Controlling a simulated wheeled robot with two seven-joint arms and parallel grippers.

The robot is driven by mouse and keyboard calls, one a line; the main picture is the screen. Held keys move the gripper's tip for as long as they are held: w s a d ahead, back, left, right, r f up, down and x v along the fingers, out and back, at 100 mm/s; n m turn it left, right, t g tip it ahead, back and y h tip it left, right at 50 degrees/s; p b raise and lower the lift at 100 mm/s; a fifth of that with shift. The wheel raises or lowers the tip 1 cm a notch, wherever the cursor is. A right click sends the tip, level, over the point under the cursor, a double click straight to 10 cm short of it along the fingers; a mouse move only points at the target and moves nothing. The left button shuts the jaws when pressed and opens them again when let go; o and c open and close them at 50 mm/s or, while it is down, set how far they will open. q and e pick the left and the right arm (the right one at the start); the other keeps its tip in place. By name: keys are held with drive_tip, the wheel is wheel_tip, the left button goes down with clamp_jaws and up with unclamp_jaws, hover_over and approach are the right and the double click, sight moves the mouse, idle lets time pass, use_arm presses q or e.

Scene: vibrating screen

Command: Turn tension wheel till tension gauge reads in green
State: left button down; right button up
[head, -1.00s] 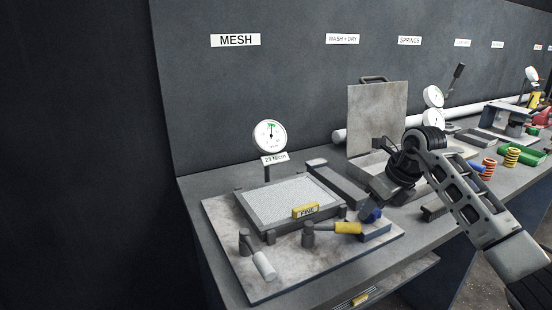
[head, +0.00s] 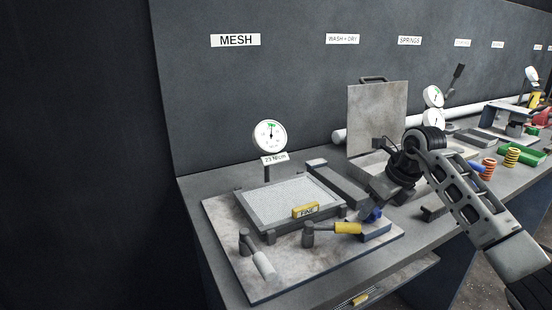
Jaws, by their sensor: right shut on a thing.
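The tension gauge (head: 269,136) is a round white dial on a post behind the mesh frame, with a small green band at its top. Its thin needle stands close to upright, near the green; its exact reading is too small to tell. A small label (head: 274,159) below it seems to read 23 N/cm. A small blue wheel (head: 373,215) sits at the right side of the mesh fixture. My right gripper (head: 373,207) reaches down from the right and is shut on this blue wheel, partly hiding it. My left gripper is not in view.
The mesh frame (head: 284,204) with a yellow tag lies on a pale plate (head: 222,218). A yellow-handled lever (head: 347,228) points close to the gripper, and a white-handled one (head: 264,266) is at the front. An open box with a raised lid (head: 376,120) stands behind.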

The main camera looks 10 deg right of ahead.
idle(0.6)
drive_tip(key=o, duration=0.6)
drive_tip(key=shift+c, duration=0.2)
drive_tip(key=shift+r+p, duration=2.5)
drive_tip(key=shift+r, duration=0.6)
drive_tip(key=o, duration=0.3)
drive_tip(key=shift+f, duration=0.1)
